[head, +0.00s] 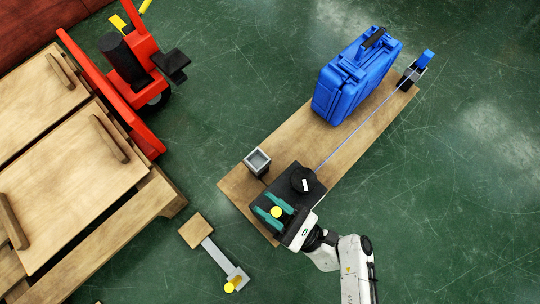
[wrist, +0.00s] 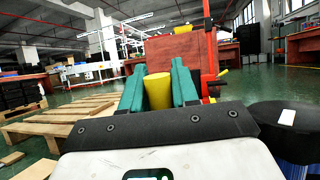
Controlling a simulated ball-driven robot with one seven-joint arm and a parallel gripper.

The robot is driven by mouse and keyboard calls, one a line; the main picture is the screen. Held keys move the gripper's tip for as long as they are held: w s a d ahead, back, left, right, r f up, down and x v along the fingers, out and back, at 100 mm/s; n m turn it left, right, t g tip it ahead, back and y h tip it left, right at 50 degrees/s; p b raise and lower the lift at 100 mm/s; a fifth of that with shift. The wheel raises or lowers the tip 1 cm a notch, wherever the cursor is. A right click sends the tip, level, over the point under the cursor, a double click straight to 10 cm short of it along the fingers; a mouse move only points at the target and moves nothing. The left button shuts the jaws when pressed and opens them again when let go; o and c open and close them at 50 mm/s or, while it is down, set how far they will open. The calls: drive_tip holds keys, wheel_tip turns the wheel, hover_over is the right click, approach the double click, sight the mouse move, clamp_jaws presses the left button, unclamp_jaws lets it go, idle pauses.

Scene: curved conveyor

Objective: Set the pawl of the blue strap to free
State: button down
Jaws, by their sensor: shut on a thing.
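My gripper (head: 276,212) has teal fingers, shut on a yellow cylindrical knob (head: 277,211). The knob also shows between the fingers in the wrist view (wrist: 158,91). The gripper is over the near end of a black plate (head: 315,187); what lies under the knob is hidden. On that plate is a round black drum (head: 304,179) with a white mark. A thin grey-blue strap (head: 350,138) runs taut from there to a blue piece (head: 425,58) on a dark bracket at the far end of the board. I cannot make out the pawl's setting.
A blue case (head: 355,78) stands on the wooden board (head: 235,186) beside the strap. An open grey square holder (head: 257,161) is near the plate. A second yellow knob (head: 229,287) is on a grey bar at lower left. Pallets (head: 70,190) and a red jack (head: 130,75) stand left.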

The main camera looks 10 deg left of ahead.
drive_tip(key=c, duration=0.9)
unclamp_jaws()
drive_tip(key=shift+d, duration=0.1)
drive_tip(key=p+v, duration=0.1)
drive_tip(key=v, duration=0.9)
drive_tip(key=shift+s+d+f+p, duration=0.15)
drive_tip(key=shift+d+f+p, duration=0.1)
drive_tip(key=shift+p, duration=0.1)
drive_tip(key=shift+c, duration=0.4)
